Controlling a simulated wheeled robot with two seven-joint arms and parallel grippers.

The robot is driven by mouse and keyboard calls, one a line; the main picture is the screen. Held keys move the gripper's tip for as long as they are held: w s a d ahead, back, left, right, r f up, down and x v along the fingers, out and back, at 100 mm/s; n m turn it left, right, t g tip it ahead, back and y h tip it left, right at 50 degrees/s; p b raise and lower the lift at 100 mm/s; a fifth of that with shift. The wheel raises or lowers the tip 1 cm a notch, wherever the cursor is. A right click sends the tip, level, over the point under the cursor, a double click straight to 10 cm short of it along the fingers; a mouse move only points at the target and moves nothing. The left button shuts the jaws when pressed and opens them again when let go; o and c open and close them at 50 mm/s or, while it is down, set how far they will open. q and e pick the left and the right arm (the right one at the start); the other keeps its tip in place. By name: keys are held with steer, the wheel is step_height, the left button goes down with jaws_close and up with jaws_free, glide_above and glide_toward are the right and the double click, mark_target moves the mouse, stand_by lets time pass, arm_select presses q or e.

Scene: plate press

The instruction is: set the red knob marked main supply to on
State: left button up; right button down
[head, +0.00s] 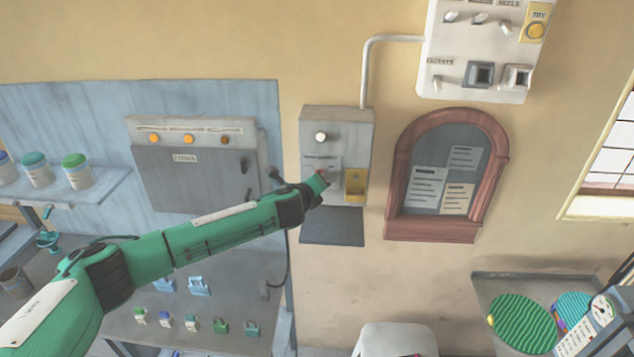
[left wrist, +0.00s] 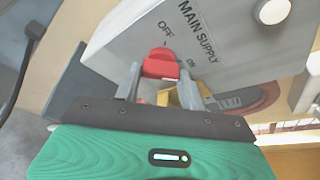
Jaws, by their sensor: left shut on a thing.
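The red knob (left wrist: 162,66) sits on the grey supply box (head: 350,118), whose face reads MAIN SUPPLY, OFF and ON in the left wrist view. OFF is printed above the knob and ON to its right; I cannot tell for sure which mark it points to. My left gripper (left wrist: 160,78) has one finger on each side of the knob and is shut on it. In the head view my left gripper (head: 320,184) reaches the box front and mostly hides the knob. My right gripper is in neither view.
A round white button or lamp (head: 320,137) is higher on the box, and a yellow part (head: 355,185) is at its lower right. A noticeboard (head: 447,172) hangs to the right. A grey cabinet (head: 192,170) is behind my left arm.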

arm_select(q)
steer(key=shift+f, duration=0.15)
steer(key=o, duration=1)
steer(key=b+v, duration=0.5)
steer(key=v, duration=0.8)
steer(key=shift+s+a+b, duration=0.1)
steer(key=shift+s+b, duration=0.2)
steer(key=shift+s, duration=0.05)
